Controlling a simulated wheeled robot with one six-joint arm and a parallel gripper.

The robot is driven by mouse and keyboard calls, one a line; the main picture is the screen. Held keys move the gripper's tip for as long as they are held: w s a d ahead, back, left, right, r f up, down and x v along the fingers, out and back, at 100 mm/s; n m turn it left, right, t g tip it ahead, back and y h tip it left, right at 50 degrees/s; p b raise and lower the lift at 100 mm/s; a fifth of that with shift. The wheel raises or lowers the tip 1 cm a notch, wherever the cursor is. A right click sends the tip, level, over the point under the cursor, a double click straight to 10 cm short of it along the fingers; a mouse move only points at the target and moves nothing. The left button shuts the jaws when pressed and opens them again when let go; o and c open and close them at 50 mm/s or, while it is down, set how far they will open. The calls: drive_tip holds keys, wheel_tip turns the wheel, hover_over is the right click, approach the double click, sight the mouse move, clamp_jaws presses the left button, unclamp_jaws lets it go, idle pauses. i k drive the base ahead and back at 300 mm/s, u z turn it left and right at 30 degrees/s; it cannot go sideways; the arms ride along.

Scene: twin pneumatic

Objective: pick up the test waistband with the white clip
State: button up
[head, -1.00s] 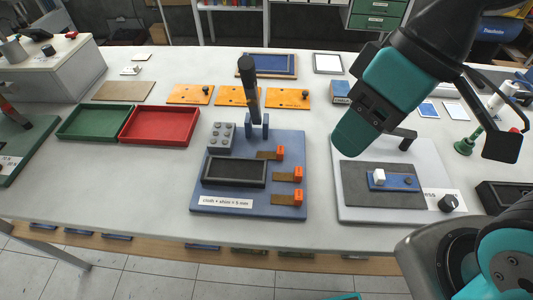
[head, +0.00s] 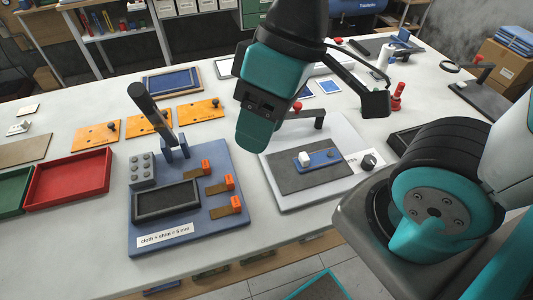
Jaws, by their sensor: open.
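The test waistband (head: 323,160) is a short blue strip lying flat on a dark grey pad. Its white clip (head: 304,158) stands up at the strip's left end. A small dark part sits toward its right end. The pad lies on a light grey plate (head: 285,198) on the table, right of centre in the head view. My gripper (head: 254,138), teal and black, hangs above the plate's left rear edge, up and left of the waistband in the picture and apart from it. It is open and looks empty; its fingertips are hard to make out.
A black post-mounted arm (head: 305,116) with a red knob rises at the plate's back. A blue fixture (head: 145,235) with a tall lever (head: 150,104) and orange clips stands left. Bare table lies between fixture and plate.

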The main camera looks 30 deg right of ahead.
sight(305, 162)
drive_tip(key=u, duration=0.05)
drive_tip(key=k, duration=0.5)
drive_tip(key=u, duration=2)
drive_tip(key=i, duration=1.45)
drive_tip(key=z, duration=2.65)
